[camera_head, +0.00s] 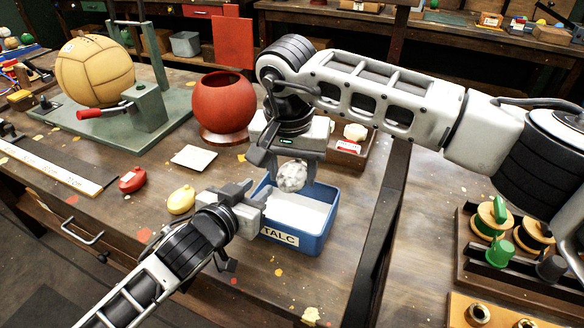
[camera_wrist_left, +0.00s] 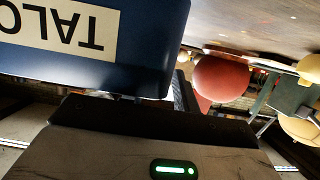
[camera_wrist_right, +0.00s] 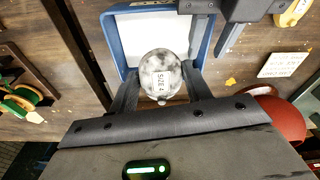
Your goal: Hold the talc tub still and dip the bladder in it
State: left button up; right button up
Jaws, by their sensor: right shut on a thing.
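The talc tub (camera_head: 318,236) is a blue open box labelled TALC with white powder in it, on the bench. It also shows in the left wrist view (camera_wrist_left: 150,60). The bladder (camera_head: 292,177) is a small round ball, mottled white and grey. My right gripper (camera_head: 285,170) is shut on it from above, over the tub's far part. In the right wrist view the bladder (camera_wrist_right: 161,75) bears the words SIZE 4, between my fingers. My left gripper (camera_head: 252,215) is at the tub's left side. Its grip on the wall is unclear, as its fingertips are partly hidden.
A red round pot (camera_head: 222,105) stands behind the tub, with a white card (camera_head: 194,157) before it. A ball (camera_head: 95,72) rests on a green stand. Thread spools (camera_head: 490,218) stand right.

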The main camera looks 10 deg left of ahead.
pick_arm(q)
jog(key=v, duration=1.2)
dwell(0.4)
